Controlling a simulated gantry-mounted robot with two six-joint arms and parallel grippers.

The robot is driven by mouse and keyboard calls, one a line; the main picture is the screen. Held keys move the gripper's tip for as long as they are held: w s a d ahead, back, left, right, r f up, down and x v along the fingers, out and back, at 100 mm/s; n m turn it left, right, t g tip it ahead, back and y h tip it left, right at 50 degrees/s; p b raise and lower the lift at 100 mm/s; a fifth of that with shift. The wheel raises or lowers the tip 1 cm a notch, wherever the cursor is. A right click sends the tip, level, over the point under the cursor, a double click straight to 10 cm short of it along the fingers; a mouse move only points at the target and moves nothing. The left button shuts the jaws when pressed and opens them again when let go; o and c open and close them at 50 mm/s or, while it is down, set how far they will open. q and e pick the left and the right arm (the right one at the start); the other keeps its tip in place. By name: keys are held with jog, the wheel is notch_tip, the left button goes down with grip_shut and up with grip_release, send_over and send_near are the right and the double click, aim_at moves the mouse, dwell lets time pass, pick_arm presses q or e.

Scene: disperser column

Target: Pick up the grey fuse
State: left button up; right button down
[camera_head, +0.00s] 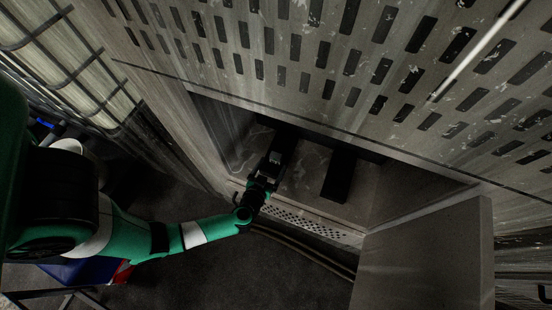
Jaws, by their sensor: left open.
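My left gripper (280,152) reaches into the open lower compartment (306,165) of a metal cabinet. Its jaws are open, and they point into the dark back of the compartment. A dark upright block (340,177) stands inside the compartment, to the right of the gripper and apart from it. I cannot make out a grey fuse for certain. The area at and beyond the fingertips is too dark to read, and the gripper partly hides it. My right gripper is not in view.
The cabinet's slotted panel (330,60) hangs over the opening. An open door (425,255) stands at the lower right of it. A perforated strip (305,222) edges the compartment's front. Cables (305,250) run below it. A wire-caged container (60,60) stands at the upper left.

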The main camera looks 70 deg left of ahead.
aim_at(275, 161)
pick_arm(q)
jog(key=b+x, duration=0.4)
jog(key=x, duration=0.1)
jog(key=shift+s+f, duration=0.1)
jog(key=shift+f, duration=0.05)
jog(key=shift+a, duration=0.25)
grip_shut()
notch_tip(275, 161, up, 18)
jog(key=p, duration=1.6)
jog(key=shift+d+r+p, duration=0.15)
jog(key=shift+r+p, duration=0.05)
jog(key=shift+p, duration=0.1)
